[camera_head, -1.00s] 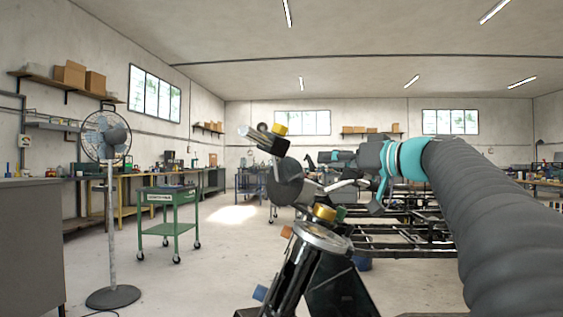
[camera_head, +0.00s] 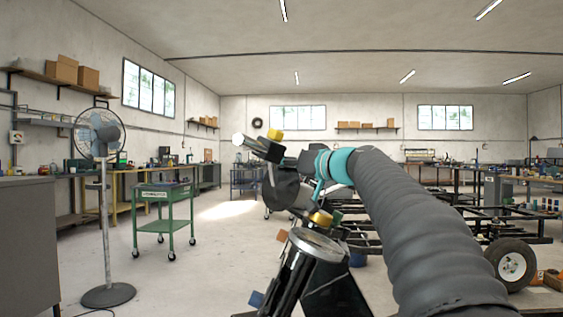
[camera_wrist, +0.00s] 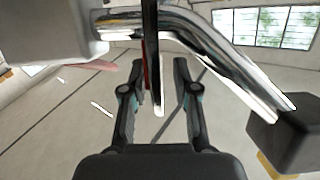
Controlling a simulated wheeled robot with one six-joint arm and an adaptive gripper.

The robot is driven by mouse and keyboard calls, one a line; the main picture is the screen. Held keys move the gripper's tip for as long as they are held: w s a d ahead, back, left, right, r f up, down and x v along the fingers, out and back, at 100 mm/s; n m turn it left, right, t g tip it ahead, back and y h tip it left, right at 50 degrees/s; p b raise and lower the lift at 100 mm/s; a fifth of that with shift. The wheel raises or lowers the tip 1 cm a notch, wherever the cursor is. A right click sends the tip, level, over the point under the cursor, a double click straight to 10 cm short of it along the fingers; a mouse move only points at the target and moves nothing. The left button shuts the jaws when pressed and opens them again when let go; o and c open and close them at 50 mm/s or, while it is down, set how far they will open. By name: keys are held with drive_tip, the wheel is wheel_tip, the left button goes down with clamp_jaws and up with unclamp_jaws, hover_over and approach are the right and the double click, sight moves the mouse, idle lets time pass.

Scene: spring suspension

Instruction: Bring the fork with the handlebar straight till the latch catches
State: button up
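In the head view the fork (camera_head: 298,272) leans as a dark and chrome tube, with a gold cap near its top. Above it is a dark round part (camera_head: 281,190) and a black handlebar grip (camera_head: 262,149) with a yellow block on it. My gripper is mostly hidden there behind my arm's teal-banded end. In the wrist view my gripper (camera_wrist: 159,66) has its two fingers apart. A thin dark upright part (camera_wrist: 151,45) runs between them, with a gap visible on each side. The chrome handlebar tube (camera_wrist: 222,68) bends past the fingertips to a dark block (camera_wrist: 287,142). The latch cannot be made out.
A standing fan (camera_head: 103,200) and a green cart (camera_head: 166,207) are at the left, a grey cabinet (camera_head: 28,245) at the near left. A black frame with a wheel (camera_head: 511,264) stands at the right. Open floor lies between cart and fork.

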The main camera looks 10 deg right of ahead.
drive_tip(key=shift+w+a, duration=0.25)
clamp_jaws()
